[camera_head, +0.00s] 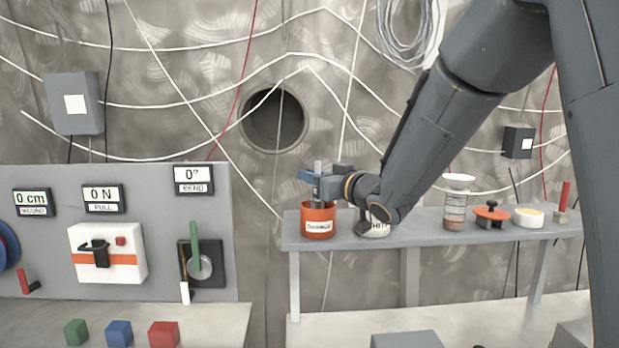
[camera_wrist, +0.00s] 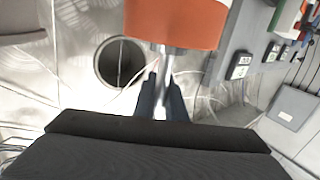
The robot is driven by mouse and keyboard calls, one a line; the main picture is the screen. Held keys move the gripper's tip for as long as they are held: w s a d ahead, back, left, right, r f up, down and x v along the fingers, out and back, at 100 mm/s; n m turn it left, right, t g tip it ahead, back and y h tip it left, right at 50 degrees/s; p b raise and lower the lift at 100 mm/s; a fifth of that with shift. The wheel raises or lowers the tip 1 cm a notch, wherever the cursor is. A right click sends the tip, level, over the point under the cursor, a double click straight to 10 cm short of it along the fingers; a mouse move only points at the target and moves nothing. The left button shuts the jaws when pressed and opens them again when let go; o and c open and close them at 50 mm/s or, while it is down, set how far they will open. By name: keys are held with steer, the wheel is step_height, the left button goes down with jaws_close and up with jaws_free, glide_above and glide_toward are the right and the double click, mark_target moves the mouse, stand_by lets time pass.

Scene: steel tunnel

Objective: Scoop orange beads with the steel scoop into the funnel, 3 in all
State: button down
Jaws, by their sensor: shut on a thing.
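My gripper (camera_head: 318,183) is above an orange labelled tub (camera_head: 318,221) at the left end of the grey shelf. It is shut on the steel scoop (camera_head: 318,166), whose handle stands upright. In the wrist view the two dark fingers (camera_wrist: 162,98) clasp the scoop's steel shaft (camera_wrist: 166,62), which runs to the orange tub (camera_wrist: 178,20). The scoop's bowl is hidden, apparently inside the tub. The beads inside the tub cannot be seen. A white funnel (camera_head: 459,178) sits on a clear jar (camera_head: 455,212) with layered contents, farther right on the shelf.
A white labelled tub (camera_head: 376,230) stands right of the orange one, partly behind my arm. Right of the jar are an orange lidded item (camera_head: 492,214), a white dish (camera_head: 528,217) and a red-handled tool (camera_head: 564,198). A panel (camera_head: 60,190) stands at left.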

steer(key=shift+r+p, duration=2)
steer(key=shift+r, duration=0.7)
